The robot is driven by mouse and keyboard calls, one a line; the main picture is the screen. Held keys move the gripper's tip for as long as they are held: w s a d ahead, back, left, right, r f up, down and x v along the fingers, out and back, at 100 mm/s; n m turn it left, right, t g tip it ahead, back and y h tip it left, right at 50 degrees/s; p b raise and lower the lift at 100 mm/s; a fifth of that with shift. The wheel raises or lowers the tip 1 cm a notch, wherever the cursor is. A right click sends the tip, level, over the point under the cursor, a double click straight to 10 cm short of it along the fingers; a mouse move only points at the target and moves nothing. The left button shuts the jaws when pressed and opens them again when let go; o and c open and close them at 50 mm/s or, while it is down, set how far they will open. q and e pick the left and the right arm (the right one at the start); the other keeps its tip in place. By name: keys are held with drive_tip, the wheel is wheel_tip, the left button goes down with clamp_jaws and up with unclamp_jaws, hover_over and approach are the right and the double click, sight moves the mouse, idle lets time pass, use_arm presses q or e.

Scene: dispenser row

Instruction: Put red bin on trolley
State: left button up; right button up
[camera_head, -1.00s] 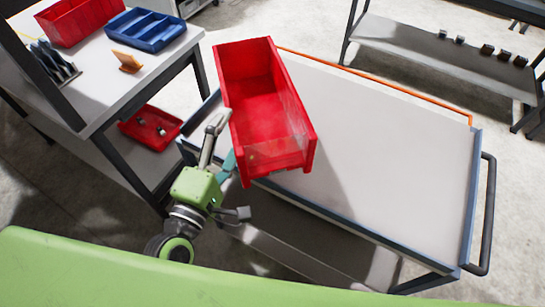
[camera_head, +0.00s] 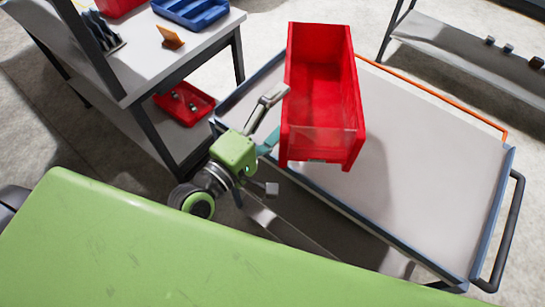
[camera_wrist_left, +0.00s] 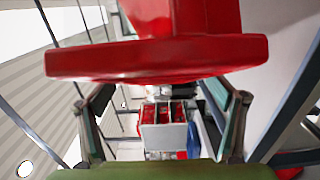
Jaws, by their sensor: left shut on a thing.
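The red bin (camera_head: 322,88) is an open, empty box over the left half of the trolley in the head view. My left gripper (camera_head: 272,120) is shut on its left side. The bin casts a shadow to its right and seems to be held above the top, though the gap is hard to judge. Its near end reaches the trolley's front edge. The trolley (camera_head: 435,165) has a pale flat top with a blue-grey rim. In the left wrist view the bin's red rim (camera_wrist_left: 160,60) crosses between the fingers. My right gripper is not in view.
The trolley's right half is bare, with a dark handle (camera_head: 511,225) at its right end. An orange bar (camera_head: 430,92) runs along its back. A workbench (camera_head: 190,60) with a blue tray (camera_head: 195,10) stands left. Another red bin (camera_head: 186,103) sits on its lower shelf.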

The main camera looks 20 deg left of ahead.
use_arm(q)
drive_tip(key=s+f, duration=0.5)
drive_tip(key=f, duration=0.4)
drive_tip(key=shift+s+f, duration=0.15)
drive_tip(key=shift+s, duration=0.25)
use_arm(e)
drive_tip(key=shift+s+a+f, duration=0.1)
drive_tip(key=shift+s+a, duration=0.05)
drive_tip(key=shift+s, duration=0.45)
use_arm(q)
drive_tip(key=shift+f+b, duration=0.35)
drive_tip(key=shift+f, duration=0.1)
drive_tip(key=o, duration=1.4)
drive_tip(key=shift+f, duration=0.1)
drive_tip(key=shift+c, duration=0.2)
drive_tip(key=shift+s, duration=0.1)
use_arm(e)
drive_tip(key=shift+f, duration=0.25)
